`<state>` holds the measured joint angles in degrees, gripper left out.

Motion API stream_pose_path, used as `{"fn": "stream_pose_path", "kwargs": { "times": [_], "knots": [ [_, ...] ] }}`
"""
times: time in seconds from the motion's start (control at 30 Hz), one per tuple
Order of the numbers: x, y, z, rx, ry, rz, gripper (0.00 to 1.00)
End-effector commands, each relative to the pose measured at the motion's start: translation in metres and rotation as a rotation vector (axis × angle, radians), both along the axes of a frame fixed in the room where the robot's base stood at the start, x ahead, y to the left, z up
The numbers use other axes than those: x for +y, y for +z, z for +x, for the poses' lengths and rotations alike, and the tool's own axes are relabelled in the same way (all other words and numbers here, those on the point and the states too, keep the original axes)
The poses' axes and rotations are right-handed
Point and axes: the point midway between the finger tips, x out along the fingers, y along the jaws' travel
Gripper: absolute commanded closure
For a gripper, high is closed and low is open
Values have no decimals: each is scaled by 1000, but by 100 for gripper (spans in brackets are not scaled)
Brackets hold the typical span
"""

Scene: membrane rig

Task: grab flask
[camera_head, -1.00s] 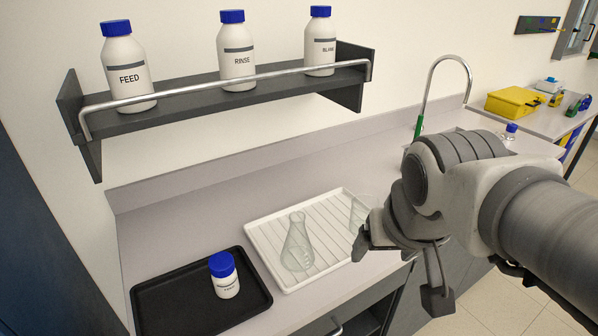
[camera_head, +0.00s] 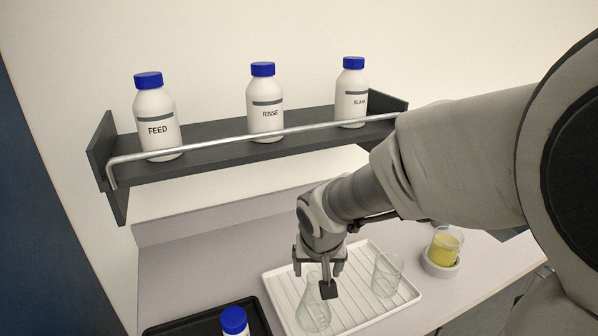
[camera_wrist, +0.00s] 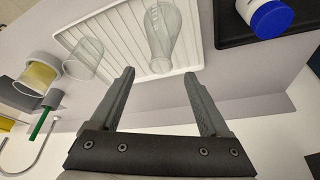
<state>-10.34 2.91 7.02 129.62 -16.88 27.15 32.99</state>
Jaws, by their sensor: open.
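The clear glass flask (camera_head: 313,306) is conical and stands on the white ribbed tray (camera_head: 378,325). It also shows in the wrist view (camera_wrist: 160,40), ahead of the fingertips and between their lines. My gripper (camera_head: 320,268) is above and behind the flask in the head view, and its near parts partly cover the flask's upper part. In the wrist view my gripper (camera_wrist: 158,82) has its two fingers wide apart with nothing between them. I cannot tell the exact gap to the flask.
A clear beaker (camera_head: 387,275) stands right of the flask. A beaker of yellow liquid (camera_head: 445,248) stands farther right. A black tray (camera_head: 180,328) with a blue-capped bottle (camera_head: 234,322) is at left. A shelf (camera_head: 215,135) with a metal rail (camera_head: 220,144) and several bottles hangs above.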

Motion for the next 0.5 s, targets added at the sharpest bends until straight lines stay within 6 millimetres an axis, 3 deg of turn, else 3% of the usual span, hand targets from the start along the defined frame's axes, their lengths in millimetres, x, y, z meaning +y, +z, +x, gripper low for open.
{"fn": "stream_pose_path", "kwargs": {
  "times": [0.2, 0.5],
  "knots": [
    [-1, -36, 14, 3, 0, -1, 20],
    [0, -52, 22, 2, 2, -1, 20]
  ]
}}
